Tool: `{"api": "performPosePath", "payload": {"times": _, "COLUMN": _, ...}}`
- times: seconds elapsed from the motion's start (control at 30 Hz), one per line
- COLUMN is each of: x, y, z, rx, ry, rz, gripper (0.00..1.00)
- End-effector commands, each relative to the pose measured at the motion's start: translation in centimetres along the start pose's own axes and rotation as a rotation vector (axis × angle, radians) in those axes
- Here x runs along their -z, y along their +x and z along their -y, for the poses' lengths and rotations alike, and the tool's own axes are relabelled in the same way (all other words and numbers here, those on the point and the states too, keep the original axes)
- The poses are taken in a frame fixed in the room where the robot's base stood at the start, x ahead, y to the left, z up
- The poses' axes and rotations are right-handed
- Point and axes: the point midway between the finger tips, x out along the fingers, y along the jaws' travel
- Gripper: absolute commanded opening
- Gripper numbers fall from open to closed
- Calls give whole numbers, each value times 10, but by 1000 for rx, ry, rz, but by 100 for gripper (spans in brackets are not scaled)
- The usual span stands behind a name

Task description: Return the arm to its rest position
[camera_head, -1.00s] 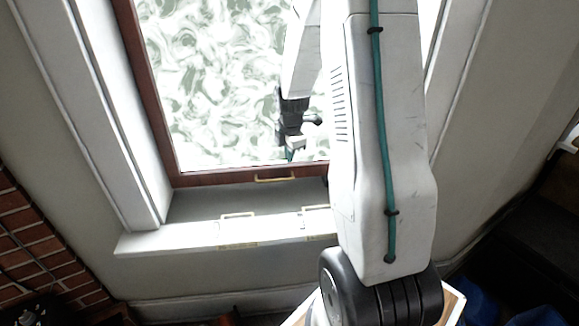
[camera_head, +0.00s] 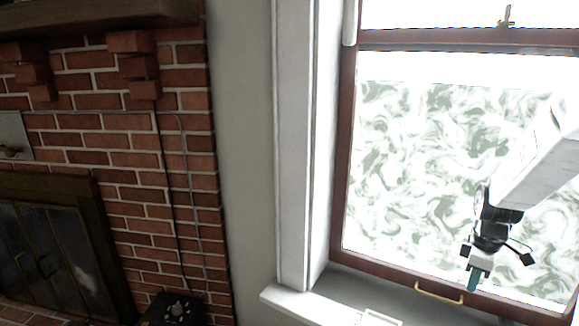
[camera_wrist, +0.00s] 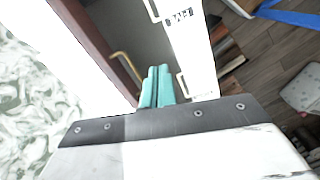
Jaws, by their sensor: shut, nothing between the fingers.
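My gripper (camera_head: 474,283) hangs at the lower right of the head view, in front of the window (camera_head: 430,170). Its teal fingers point down and lie close together, with nothing between them. The fingers also show side by side in the wrist view (camera_wrist: 157,88). The wrist view looks down past them at the window sill (camera_wrist: 196,45). A brass handle (camera_head: 439,292) on the window's lower rail is just left of the fingertips in the head view. Whether the fingers touch anything cannot be told. Most of my arm is outside the head view.
A brick fireplace wall (camera_head: 150,160) with a dark glass-doored firebox (camera_head: 50,250) fills the left. The white sill (camera_head: 310,305) juts out below the window. The wrist view shows a wooden floor (camera_wrist: 265,60) with a blue strip (camera_wrist: 285,16) and a pale seat-like object (camera_wrist: 302,90).

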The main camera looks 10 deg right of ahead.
Motion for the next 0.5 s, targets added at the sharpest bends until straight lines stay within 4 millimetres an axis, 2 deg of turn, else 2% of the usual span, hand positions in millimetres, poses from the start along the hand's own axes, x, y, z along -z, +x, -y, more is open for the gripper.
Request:
{"api": "performPosePath", "payload": {"times": 0.1, "x": 5, "y": -30, "z": 44, "rx": 45, "ry": 232, "rz": 21, "gripper": 0}}
{"api": "performPosePath", "payload": {"times": 0.3, "x": 13, "y": -86, "z": 132, "rx": 74, "ry": 590, "rz": 63, "gripper": 0}}
{"api": "performPosePath", "payload": {"times": 0.5, "x": 10, "y": -128, "z": 214, "rx": 56, "ry": 812, "rz": 70, "gripper": 0}}
